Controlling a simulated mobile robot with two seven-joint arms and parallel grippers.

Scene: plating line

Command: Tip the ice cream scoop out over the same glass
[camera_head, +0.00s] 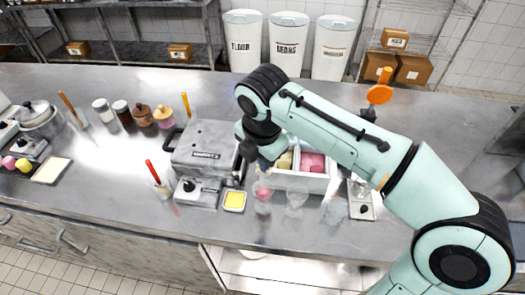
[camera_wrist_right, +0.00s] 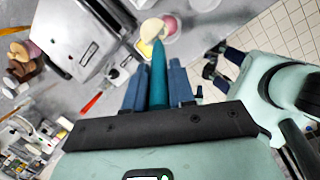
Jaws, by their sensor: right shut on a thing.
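My right gripper (camera_wrist_right: 158,82) is shut on the teal handle of the ice cream scoop (camera_wrist_right: 158,72). A pale cream ball (camera_wrist_right: 151,28) shows at the scoop's far end, beside the pink content of a glass (camera_wrist_right: 171,24) in the wrist view. In the head view the right gripper (camera_head: 250,155) is just above and left of that glass (camera_head: 263,203); the scoop is hard to make out there. A clear, seemingly empty glass (camera_head: 296,196) stands to its right. Dark fingers, seemingly my left gripper's (camera_wrist_right: 220,65), show in the wrist view; their opening is unclear.
A white tub (camera_head: 301,181) with pink and cream ice cream stands behind the glasses. A grey press (camera_head: 205,150) and a yellow-filled dish (camera_head: 234,201) are on the left. Another clear glass (camera_head: 335,211) is farther right. The front left counter is mostly clear.

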